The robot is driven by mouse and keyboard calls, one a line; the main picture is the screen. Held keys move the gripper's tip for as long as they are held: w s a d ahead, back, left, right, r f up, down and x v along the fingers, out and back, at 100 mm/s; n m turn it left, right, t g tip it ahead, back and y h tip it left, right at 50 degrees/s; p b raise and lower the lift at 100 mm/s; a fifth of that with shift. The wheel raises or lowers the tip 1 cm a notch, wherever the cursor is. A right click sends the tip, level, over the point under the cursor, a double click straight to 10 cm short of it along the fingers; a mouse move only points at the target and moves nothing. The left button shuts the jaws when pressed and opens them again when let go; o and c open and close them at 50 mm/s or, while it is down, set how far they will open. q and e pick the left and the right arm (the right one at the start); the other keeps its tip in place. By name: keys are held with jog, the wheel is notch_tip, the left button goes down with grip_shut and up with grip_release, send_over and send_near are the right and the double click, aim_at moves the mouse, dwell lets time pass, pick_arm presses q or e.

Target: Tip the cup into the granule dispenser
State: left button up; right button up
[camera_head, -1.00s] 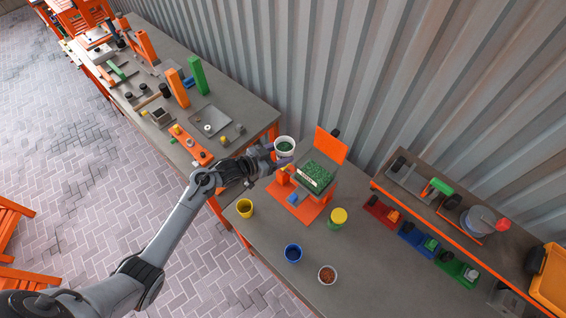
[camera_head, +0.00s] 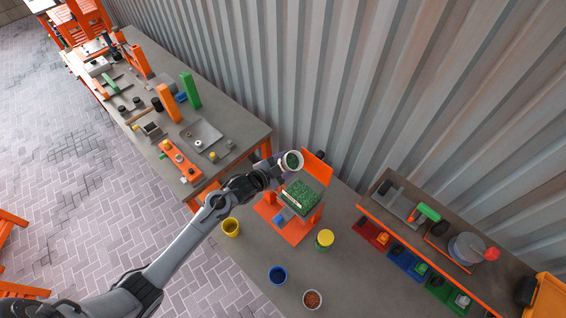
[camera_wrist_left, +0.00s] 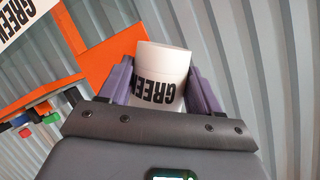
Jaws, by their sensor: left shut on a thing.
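My left gripper (camera_head: 284,163) is shut on a white cup (camera_head: 299,159). The cup has dark green granules inside and looks tilted, its mouth facing the head camera. In the left wrist view the cup (camera_wrist_left: 162,68) sits between my two purple fingers, its "GREEN" label upside down. The granule dispenser is an orange stand (camera_head: 290,231) with a hopper of green granules (camera_head: 302,192) and a raised orange plate (camera_head: 317,168) behind. The cup is above the hopper's back left side. I cannot tell whether granules are falling. My right gripper is not in view.
A yellow cup (camera_head: 231,229), a blue cup (camera_head: 278,276), a white cup of brown granules (camera_head: 312,300) and a yellow-lidded green jar (camera_head: 325,240) stand around the dispenser. A shelf (camera_head: 440,240) with coloured bins is at right. A corrugated wall (camera_head: 330,80) rises behind.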

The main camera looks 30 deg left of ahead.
aim_at(301, 160)
pick_arm(q)
jog(key=shift+s+d+f+m+y+b, duration=0.1)
jog(key=shift+d+f+m+y+b, duration=0.1)
jog(key=shift+m+y+b, duration=0.3)
jog(key=shift+d+f+m+y+b, duration=0.1)
jog(key=shift+d+m+y+b, duration=0.1)
jog(key=shift+m+b, duration=0.45)
jog(key=shift+s+d+m+t+y+b, duration=0.1)
jog(key=shift+d+m+t+y+b, duration=0.35)
jog(key=shift+m+b, duration=0.5)
jog(key=shift+d+r+y+b, duration=0.1)
jog(key=shift+r+y+b, duration=0.05)
jog(key=shift+y+b, duration=0.15)
jog(key=shift+s+d+r+m+t+y, duration=0.1)
jog(key=shift+d+r+m+t+y, duration=0.15)
jog(key=shift+m, duration=0.35)
jog(key=shift+s+d+r+m+t+y, duration=0.1)
jog(key=shift+d+m+t+y, duration=0.1)
jog(key=shift+m, duration=0.4)
jog(key=m+p, duration=0.1)
jog(key=d+r+m+t+y, duration=0.1)
jog(key=shift+s+m+p, duration=0.1)
jog(key=shift+m+p, duration=0.2)
jog(key=shift+p, duration=0.05)
jog(key=shift+d+r+m+t+p, duration=0.25)
jog(key=shift+d+m+t+p, duration=0.15)
jog(key=shift+m, duration=0.5)
jog(key=shift+s, duration=0.1)
